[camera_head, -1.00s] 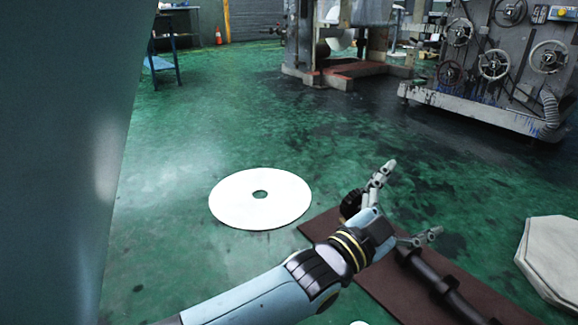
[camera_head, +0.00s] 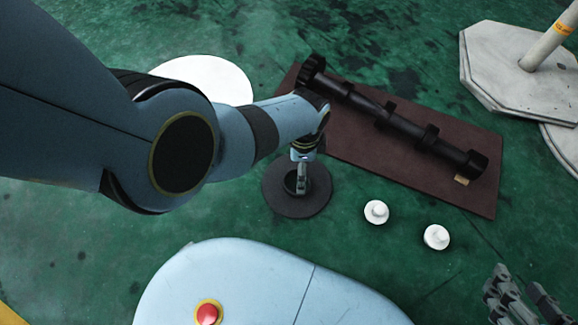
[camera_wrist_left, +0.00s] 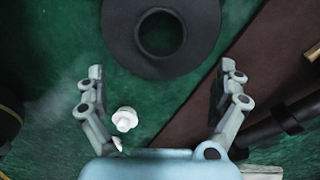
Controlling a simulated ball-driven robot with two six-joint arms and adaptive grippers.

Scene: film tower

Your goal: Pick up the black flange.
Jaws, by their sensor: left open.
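The black flange (camera_head: 279,202) is a dark flat disc with a raised centre ring, lying on the green floor beside the brown mat. My left gripper (camera_head: 302,186) is over it in the head view and hides part of its middle. In the left wrist view the flange (camera_wrist_left: 120,35) shows its round central hole, just beyond the fingertips. There my left gripper (camera_wrist_left: 161,69) is open and empty, its fingers spread wide and nothing between the tips. My right gripper (camera_head: 518,281) is at the lower right corner of the head view, partly cut off, fingers apart and empty.
A brown mat (camera_head: 370,155) bears a long black shaft (camera_head: 400,124). Two small white knobs (camera_head: 376,212) (camera_head: 436,237) stand on the floor right of the flange. A white disc (camera_head: 215,75) lies behind my left arm. A pale octagonal base (camera_head: 500,65) with a pole stands upper right.

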